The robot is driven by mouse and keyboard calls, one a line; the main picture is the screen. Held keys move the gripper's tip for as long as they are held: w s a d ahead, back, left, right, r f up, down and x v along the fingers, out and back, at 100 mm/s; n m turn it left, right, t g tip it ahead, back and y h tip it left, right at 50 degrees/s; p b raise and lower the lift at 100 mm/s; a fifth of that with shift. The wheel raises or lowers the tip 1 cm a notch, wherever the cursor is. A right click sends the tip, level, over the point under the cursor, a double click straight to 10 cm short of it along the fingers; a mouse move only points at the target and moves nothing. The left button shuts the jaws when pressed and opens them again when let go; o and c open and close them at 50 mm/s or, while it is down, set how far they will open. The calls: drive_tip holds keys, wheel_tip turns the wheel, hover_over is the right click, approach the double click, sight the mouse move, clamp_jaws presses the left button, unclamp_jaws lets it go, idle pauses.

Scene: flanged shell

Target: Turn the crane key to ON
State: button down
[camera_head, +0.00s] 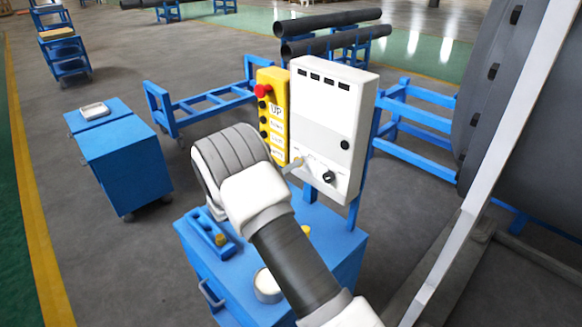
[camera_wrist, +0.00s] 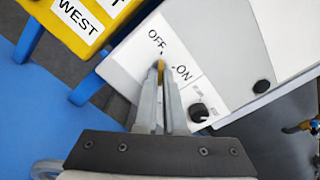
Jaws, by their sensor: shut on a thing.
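The white control panel (camera_head: 335,115) stands upright on a blue post, and its lower face also shows in the wrist view (camera_wrist: 125,62). The crane key (camera_wrist: 161,65) is a small brass-coloured piece on that face, just below the OFF label (camera_wrist: 156,38); the ON label (camera_wrist: 183,72) is to its right. My gripper (camera_wrist: 160,72) is shut on the key, its two fingers on either side. The fingers hide most of the key, so its exact angle is hard to tell. In the head view my gripper (camera_head: 292,166) reaches the panel's lower left.
A black knob (camera_wrist: 198,112) sits beside the key on the panel. A yellow pendant (camera_head: 271,112) with a red button hangs immediately left of the panel. A blue cabinet (camera_head: 335,245) with small items is below my arm. A large dark flanged shell (camera_head: 480,110) stands at right.

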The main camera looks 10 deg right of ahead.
drive_tip(key=shift+f+m+b, duration=0.15)
drive_tip(key=shift+m+b, duration=0.25)
drive_tip(key=shift+b, duration=0.05)
drive_tip(key=shift+w+m+b, duration=0.1)
drive_tip(key=shift+m+b, duration=8.4)
drive_tip(key=shift+b, duration=0.35)
drive_tip(key=c, duration=1)
unclamp_jaws()
drive_tip(key=shift+a, duration=0.1)
